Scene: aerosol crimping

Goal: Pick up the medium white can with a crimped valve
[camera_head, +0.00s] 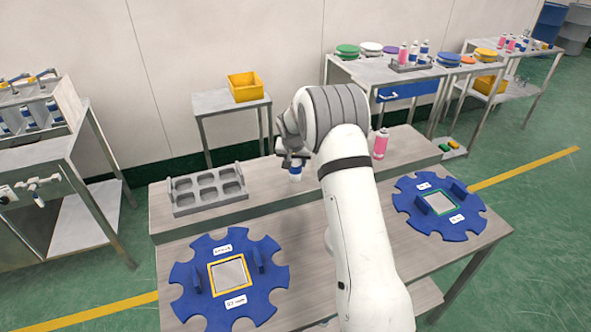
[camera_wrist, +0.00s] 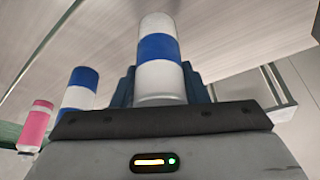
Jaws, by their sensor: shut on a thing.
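My gripper (camera_head: 293,158) is over the raised shelf at the back of the near table, right of the grey tray. It is shut on a white can with a blue band (camera_wrist: 158,75). In the wrist view the can stands between the dark blue fingers. In the head view only a small part of this can (camera_head: 295,173) shows below the gripper. Its valve is not visible, so I cannot tell if it is crimped. I cannot tell whether it touches the shelf. Another blue and white can (camera_wrist: 78,92) stands beside it in the wrist view.
A pink can (camera_head: 380,144) stands on the shelf right of my arm; a pink can also shows in the wrist view (camera_wrist: 37,125). An empty grey tray with several holes (camera_head: 208,205) is at left. Blue notched discs (camera_head: 190,271) and (camera_head: 408,207) lie on the lower tabletop.

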